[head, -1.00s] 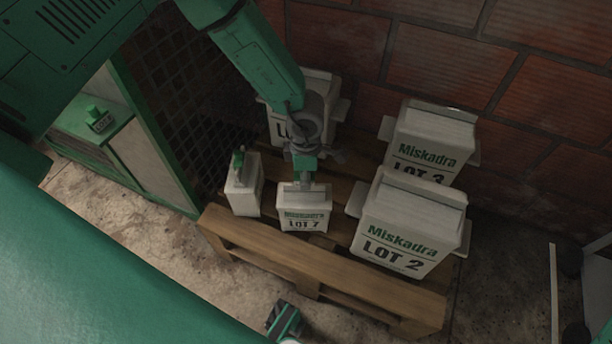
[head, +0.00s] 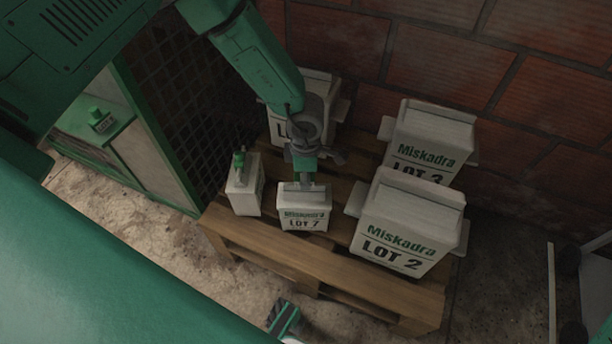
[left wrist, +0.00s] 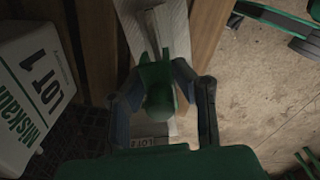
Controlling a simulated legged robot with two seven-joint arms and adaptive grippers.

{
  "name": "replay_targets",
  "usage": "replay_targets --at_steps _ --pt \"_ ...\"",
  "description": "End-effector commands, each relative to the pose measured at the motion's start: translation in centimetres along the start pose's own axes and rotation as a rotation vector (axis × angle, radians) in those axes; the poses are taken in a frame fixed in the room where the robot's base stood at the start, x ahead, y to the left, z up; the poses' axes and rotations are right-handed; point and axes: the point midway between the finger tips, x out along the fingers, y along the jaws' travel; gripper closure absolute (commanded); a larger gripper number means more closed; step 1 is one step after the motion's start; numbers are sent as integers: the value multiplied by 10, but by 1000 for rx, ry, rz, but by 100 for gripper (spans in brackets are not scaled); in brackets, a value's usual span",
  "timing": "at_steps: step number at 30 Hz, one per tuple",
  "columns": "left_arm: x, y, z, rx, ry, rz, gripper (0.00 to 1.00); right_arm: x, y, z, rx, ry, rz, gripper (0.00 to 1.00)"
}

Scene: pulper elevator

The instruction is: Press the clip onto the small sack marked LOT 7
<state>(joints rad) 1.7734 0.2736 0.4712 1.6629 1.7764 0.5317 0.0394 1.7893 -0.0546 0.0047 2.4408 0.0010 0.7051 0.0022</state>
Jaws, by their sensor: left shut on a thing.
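The small white sack marked LOT 7 (head: 304,219) stands on the front part of a wooden pallet. My left gripper (head: 305,174) is above it, shut on a green clip whose pale lower bar (head: 305,187) lies along the sack's top edge. I cannot tell whether the bar is pressed home. In the left wrist view the fingers (left wrist: 160,98) close around the clip's green knob (left wrist: 158,80); the sack below is mostly hidden. My right gripper is not in view.
A second small sack (head: 243,190) with a green clip on top (head: 239,161) stands close left. The LOT 2 sack (head: 400,235) and LOT 3 sack (head: 432,135) stand right. The LOT 1 sack (left wrist: 35,85) stands behind. A brick wall and mesh cage bound the pallet (head: 320,275).

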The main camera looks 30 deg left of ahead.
Motion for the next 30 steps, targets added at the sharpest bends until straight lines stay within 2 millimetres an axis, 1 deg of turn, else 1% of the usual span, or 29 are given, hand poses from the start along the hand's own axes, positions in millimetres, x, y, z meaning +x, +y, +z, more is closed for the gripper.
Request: replay_targets --at_steps 16,30 --pt "1 0 0 0 0 0 100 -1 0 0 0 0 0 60" --pt "13 0 0 0 1 0 100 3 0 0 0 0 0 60"
